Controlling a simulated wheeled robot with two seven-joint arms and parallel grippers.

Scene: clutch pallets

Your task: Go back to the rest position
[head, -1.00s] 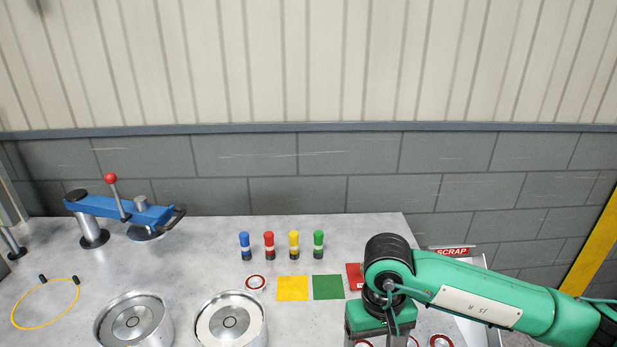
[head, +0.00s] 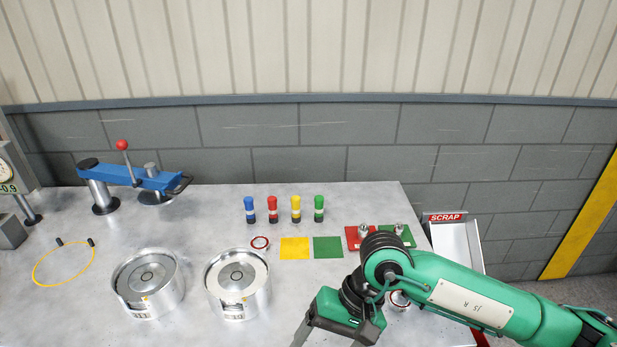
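My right arm comes in from the right, in green. Its gripper (head: 330,340) points down over the front of the table (head: 210,205), with its two fingers spread apart. The fingertips run out of the bottom edge of the head view, and I see nothing held between the visible parts. My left gripper is not in view.
Two round metal pallets (head: 124,299) (head: 233,308) stand left of my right gripper. Behind are a yellow square (head: 295,248), a green square (head: 328,247) and blue (head: 250,210), red (head: 272,210), yellow and green pegs. A blue press (head: 140,179) stands back left, a scrap chute (head: 458,245) right.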

